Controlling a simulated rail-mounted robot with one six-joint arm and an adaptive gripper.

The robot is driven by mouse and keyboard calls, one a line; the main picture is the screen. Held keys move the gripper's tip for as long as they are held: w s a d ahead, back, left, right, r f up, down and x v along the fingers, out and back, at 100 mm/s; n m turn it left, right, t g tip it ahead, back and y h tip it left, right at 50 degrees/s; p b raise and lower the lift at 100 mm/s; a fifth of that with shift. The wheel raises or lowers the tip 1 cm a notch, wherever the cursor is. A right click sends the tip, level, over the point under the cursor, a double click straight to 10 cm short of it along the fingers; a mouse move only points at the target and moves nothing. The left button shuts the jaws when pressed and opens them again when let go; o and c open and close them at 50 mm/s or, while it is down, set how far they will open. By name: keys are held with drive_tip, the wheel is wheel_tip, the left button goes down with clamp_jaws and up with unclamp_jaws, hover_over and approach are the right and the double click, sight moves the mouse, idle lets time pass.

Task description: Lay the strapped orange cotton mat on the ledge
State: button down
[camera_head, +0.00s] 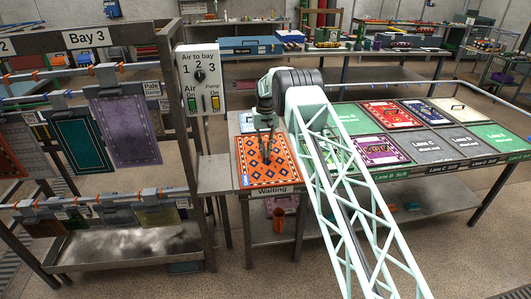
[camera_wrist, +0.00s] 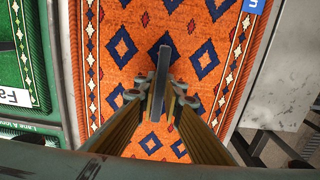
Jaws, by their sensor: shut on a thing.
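An orange mat with dark blue diamonds and a patterned border lies flat at the left end of the long table, above the Waiting label (camera_head: 272,190). The mat (camera_head: 254,178) shows large in the wrist view (camera_wrist: 205,22). My gripper (camera_head: 266,152) is over its middle, pointing down. In the wrist view my gripper (camera_wrist: 161,92) is shut on a grey upright strap or handle (camera_wrist: 163,62) at the mat's middle. I cannot tell whether the mat's underside fully touches the surface. A bare grey ledge (camera_head: 214,173) adjoins on the left.
A rack (camera_head: 120,40) with hanging mats, another orange one (camera_head: 10,160) among them, stands left. The Air to bay panel (camera_head: 201,78) rises near the ledge. Lanes of mats, including a red one (camera_head: 391,114), fill the table to the right.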

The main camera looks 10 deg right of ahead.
drive_tip(key=shift+f, duration=0.2)
drive_tip(key=c, duration=2.7)
unclamp_jaws()
drive_tip(key=shift+r, duration=0.15)
drive_tip(key=shift+r+p, duration=1.2)
drive_tip(key=shift+r, duration=2.6)
drive_tip(key=shift+r, duration=0.1)
